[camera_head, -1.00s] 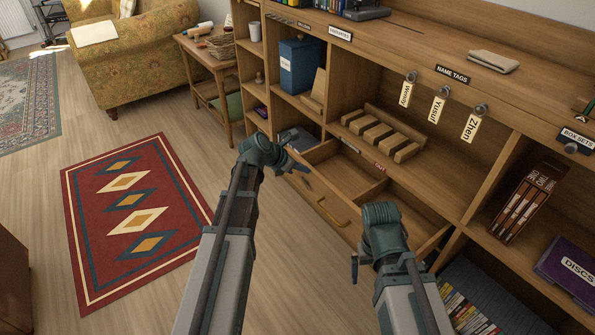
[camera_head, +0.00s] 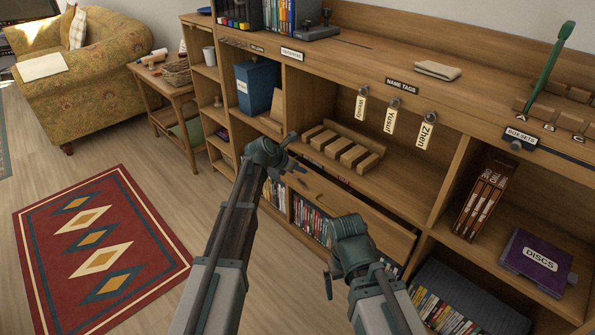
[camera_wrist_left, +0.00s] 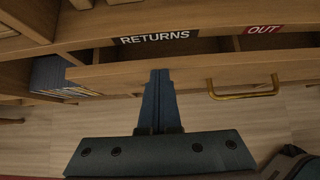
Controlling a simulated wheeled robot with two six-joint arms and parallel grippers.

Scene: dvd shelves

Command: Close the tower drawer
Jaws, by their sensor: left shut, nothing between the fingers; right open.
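The wooden drawer (camera_head: 385,228) sits under the shelf compartment with the wooden rack, partly behind my arms in the head view. In the left wrist view, the drawer front (camera_wrist_left: 220,72) has a brass handle (camera_wrist_left: 243,90). A narrow dark gap shows behind it, under the RETURNS label (camera_wrist_left: 155,37), so it stands a little open. My left gripper (camera_head: 298,165) is shut and empty. Its fingers (camera_wrist_left: 159,78) reach the drawer front left of the handle; contact is hard to tell. My right gripper (camera_head: 328,284) is open and empty, low in front of the shelves; its fingers are partly hidden.
Rows of discs (camera_head: 310,218) stand below the drawer. A wooden rack (camera_head: 343,148) is above it, with hanging name tags (camera_head: 390,121) to the right. A purple DISCS box (camera_head: 537,262) lies at the right. The floor by the red rug (camera_head: 100,245) is clear.

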